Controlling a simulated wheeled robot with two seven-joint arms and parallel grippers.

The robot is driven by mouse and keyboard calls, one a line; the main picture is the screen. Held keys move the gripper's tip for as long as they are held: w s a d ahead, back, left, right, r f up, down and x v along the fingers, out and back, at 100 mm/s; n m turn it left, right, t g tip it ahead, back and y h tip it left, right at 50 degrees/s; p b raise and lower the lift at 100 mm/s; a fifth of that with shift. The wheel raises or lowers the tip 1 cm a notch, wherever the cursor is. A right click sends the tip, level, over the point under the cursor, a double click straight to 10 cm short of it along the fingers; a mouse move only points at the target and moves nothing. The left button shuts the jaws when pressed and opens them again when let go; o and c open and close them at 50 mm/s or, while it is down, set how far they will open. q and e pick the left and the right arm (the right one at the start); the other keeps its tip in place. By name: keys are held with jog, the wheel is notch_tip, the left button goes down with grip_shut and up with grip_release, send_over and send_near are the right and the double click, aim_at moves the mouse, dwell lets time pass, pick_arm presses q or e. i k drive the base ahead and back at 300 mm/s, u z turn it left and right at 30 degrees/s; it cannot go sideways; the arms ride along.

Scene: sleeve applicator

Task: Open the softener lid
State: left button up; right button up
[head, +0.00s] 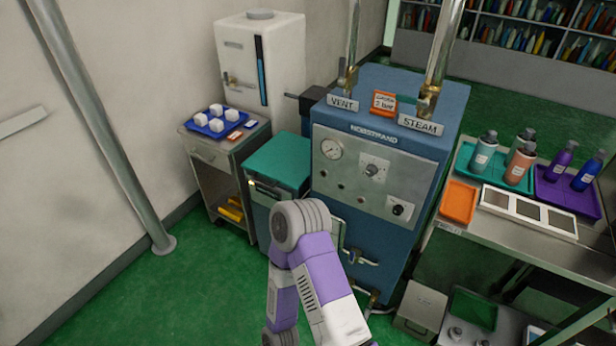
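A box with a teal lid (278,160) stands left of the blue boiler. Its lid looks shut, with a small yellow piece (252,184) at its front left. A white tank (262,60) with a blue level strip and a round cap on top (260,14) stands behind it against the wall; the cap looks seated. No label tells me which of the two is the softener. One of my purple and white arms rises from the bottom in front of the boiler and covers the teal-lidded box's lower right. Neither gripper is in view.
The blue boiler (376,150) has pipes rising from its top and valves low in front. A cart (198,150) at left bears a blue tray (200,128) with several white blocks. A bench with bottles stands at right. Green floor is clear at left.

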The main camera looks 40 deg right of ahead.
aim_at(285, 159)
jog(key=z, duration=1.1)
jog(key=k, duration=0.3)
jog(key=z, duration=0.85)
jog(key=i, duration=1.3)
jog(key=u, duration=0.3)
